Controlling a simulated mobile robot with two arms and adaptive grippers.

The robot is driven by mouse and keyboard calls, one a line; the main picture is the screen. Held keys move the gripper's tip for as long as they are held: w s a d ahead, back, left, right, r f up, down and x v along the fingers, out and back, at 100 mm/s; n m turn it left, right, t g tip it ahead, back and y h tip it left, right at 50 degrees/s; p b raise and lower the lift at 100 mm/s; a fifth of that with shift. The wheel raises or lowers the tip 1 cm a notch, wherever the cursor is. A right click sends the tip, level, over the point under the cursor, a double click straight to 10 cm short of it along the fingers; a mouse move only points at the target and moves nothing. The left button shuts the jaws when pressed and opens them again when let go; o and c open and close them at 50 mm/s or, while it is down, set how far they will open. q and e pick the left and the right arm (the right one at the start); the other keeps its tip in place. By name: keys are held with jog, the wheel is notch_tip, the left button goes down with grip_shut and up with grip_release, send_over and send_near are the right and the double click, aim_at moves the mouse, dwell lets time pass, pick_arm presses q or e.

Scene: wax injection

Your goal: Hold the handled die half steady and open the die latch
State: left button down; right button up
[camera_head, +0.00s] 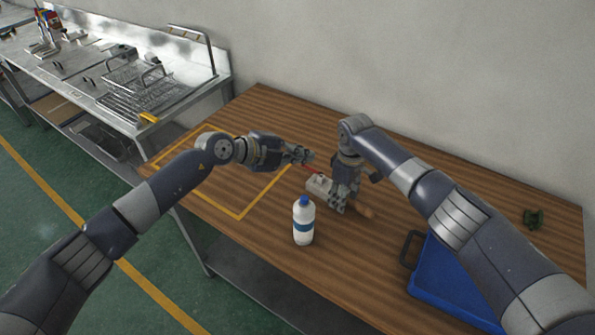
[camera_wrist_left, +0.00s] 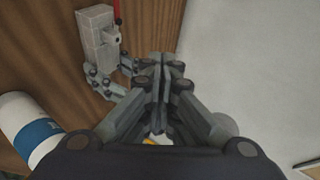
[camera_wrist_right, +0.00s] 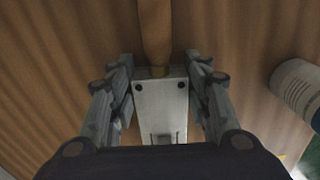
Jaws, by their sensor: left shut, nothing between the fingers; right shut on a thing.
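The die is a pale grey metal block (camera_head: 319,186) with a wooden handle (camera_wrist_right: 155,35).
A white bottle with a blue band (camera_head: 303,224) stands close in front of the die. A yellow outline marks the table's left part, which is clear.

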pick_arm(q)
notch_tip(320, 180, up, 2)
jog(key=s+d+m+t+h, duration=0.3)
jog(key=m, duration=0.4)
jog(key=s+a+f+m+t+y, duration=0.1)
jog(key=a+f+m+y, duration=0.1)
jog(key=f, duration=0.1)
jog(key=s+a+f+m+t+y, duration=0.1)
jog(key=a+f+m+t+y, duration=0.1)
jog(key=a+f+y, duration=0.1)
jog(key=s+a+f+m+t+y, duration=0.1)
jog(key=a+f+m+y, duration=0.1)
jog(key=a+f, duration=0.1)
jog(key=shift+s+a+f+y, duration=0.2)
jog(key=shift+s+f+y, duration=0.1)
jog(key=shift+f, duration=0.4)
jog(key=shift+s+a+f+m, duration=0.2)
jog(key=shift+f+m, duration=0.1)
jog(key=shift+f, duration=0.15)
jog(key=x, duration=1.1)
jog(key=shift+w+d+r, duration=0.15)
jog(key=shift+w+r, duration=0.05)
jog(key=shift+w, duration=0.25)
jog(key=shift+w+d, duration=0.15)
jog(key=shift+w, duration=0.3)
jog(key=shift+w+d, duration=0.2)
jog(key=shift+w, duration=0.25)
